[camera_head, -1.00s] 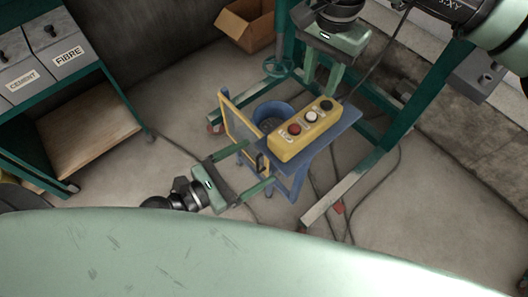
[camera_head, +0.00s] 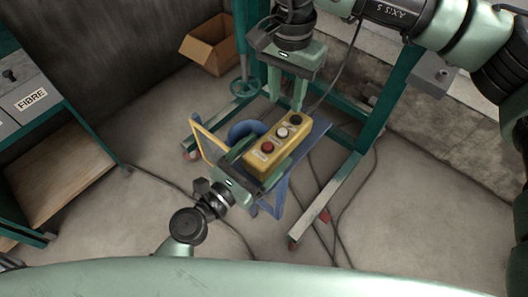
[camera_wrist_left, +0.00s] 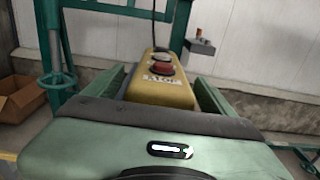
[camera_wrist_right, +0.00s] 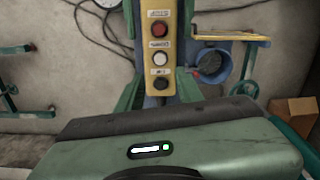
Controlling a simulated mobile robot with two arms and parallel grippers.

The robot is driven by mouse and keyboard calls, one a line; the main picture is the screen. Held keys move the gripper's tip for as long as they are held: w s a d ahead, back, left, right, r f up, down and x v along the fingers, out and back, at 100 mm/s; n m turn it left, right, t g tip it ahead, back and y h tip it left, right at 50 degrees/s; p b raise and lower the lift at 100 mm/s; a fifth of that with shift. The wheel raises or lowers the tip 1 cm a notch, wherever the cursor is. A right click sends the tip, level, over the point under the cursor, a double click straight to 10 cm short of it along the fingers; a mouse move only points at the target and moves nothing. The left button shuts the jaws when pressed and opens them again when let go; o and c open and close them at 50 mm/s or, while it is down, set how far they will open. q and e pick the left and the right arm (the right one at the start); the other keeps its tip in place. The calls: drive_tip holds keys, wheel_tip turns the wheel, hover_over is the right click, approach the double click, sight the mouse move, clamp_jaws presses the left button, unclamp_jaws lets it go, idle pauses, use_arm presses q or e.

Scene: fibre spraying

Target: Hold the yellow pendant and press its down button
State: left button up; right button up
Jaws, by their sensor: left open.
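The yellow pendant (camera_head: 262,163) lies on a small blue stand, with red, white and black buttons along its top. The red button (camera_wrist_left: 161,68) is marked STOP; I cannot read the other labels surely. My left gripper (camera_head: 258,162) is open, its fingers on either side of the pendant's red-button end. In the left wrist view, the pendant (camera_wrist_left: 160,92) sits between the fingers. My right gripper (camera_head: 286,104) is above the black-button end, pointing down, with its fingers apart. In the right wrist view, the black button (camera_wrist_right: 161,83) shows between its fingers, which appear clear of it.
The blue stand (camera_head: 316,133) has a yellow frame (camera_head: 209,142) at its side and a blue bucket (camera_head: 243,129) by it. Green posts (camera_head: 385,98) stand behind. Cables run over the floor. A cardboard box (camera_head: 209,45) is at the back; a cabinet (camera_head: 45,120) is on the left.

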use_arm(q)
clamp_jaws()
use_arm(e)
clamp_jaws()
idle(1.6)
